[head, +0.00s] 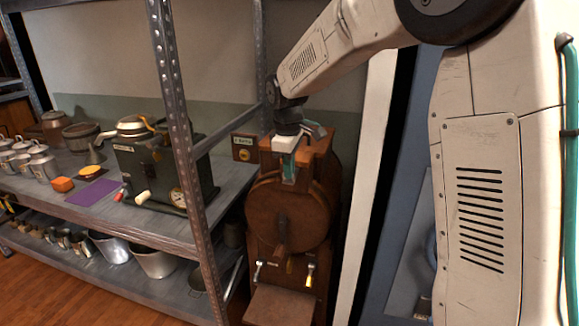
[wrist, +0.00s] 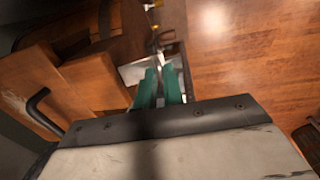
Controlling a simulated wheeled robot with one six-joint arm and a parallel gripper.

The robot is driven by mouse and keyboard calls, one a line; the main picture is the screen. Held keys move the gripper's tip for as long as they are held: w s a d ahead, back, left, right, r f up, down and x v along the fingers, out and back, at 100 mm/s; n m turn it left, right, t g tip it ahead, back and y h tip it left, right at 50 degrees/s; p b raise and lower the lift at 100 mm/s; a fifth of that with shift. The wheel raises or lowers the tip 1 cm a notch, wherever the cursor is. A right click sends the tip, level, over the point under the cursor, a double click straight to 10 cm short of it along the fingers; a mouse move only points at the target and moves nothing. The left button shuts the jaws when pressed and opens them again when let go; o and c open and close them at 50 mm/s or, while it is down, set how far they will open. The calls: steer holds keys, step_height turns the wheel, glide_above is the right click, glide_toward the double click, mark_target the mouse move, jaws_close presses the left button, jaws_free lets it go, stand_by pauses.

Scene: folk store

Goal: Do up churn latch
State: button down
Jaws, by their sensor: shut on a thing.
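The churn (head: 288,215) is a brown wooden machine with a round drum, standing at the right end of the shelving. My gripper (head: 289,176) points down at the top front of the churn, inside a notch in its wooden top. Its green fingers (wrist: 160,88) are close together in the wrist view, shut on a small part that they mostly hide. From its place this seems to be the churn latch, but its shape and position do not show clearly. A dark bent handle (wrist: 38,105) shows on the churn's wood at left in the wrist view.
Two small levers (head: 310,272) sit low on the churn's front, above a wooden ledge (head: 284,306). A metal shelf (head: 230,185) with a dark green machine (head: 160,172) stands close on the left, its upright post near my arm. Open wooden floor (wrist: 250,50) shows right in the wrist view.

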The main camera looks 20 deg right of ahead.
mark_target(289, 183)
steer(key=shift+s+a+f+t+h, duration=0.2)
steer(key=shift+f+t+h, duration=0.15)
steer(key=shift+t, duration=0.15)
steer(key=shift+s+a+f+t+h, duration=0.1)
steer(key=shift+s+f+t+h, duration=0.05)
steer(key=shift+f+t+h, duration=0.3)
steer(key=shift+s+a+f+t+h, duration=0.1)
steer(key=shift+s+f+t+h, duration=0.05)
steer(key=shift+f+t+h, duration=0.6)
steer(key=shift+w+d+f+t+h, duration=0.25)
steer(key=shift+f+t+h, duration=0.65)
steer(key=shift+t, duration=0.5)
steer(key=shift+w+d+f+t+h, duration=0.2)
steer(key=shift+f+t+h, duration=0.65)
steer(key=shift+t, duration=0.55)
steer(key=shift+w+d+f+t+h, duration=0.15)
steer(key=shift+w+f+t+h, duration=0.1)
steer(key=shift+f+t+h, duration=0.9)
steer(key=shift+r+t, duration=0.25)
steer(key=shift+t, duration=0.1)
steer(key=shift+y, duration=0.25)
steer(key=c, duration=1.5)
jaws_free()
steer(key=shift+d, duration=0.1)
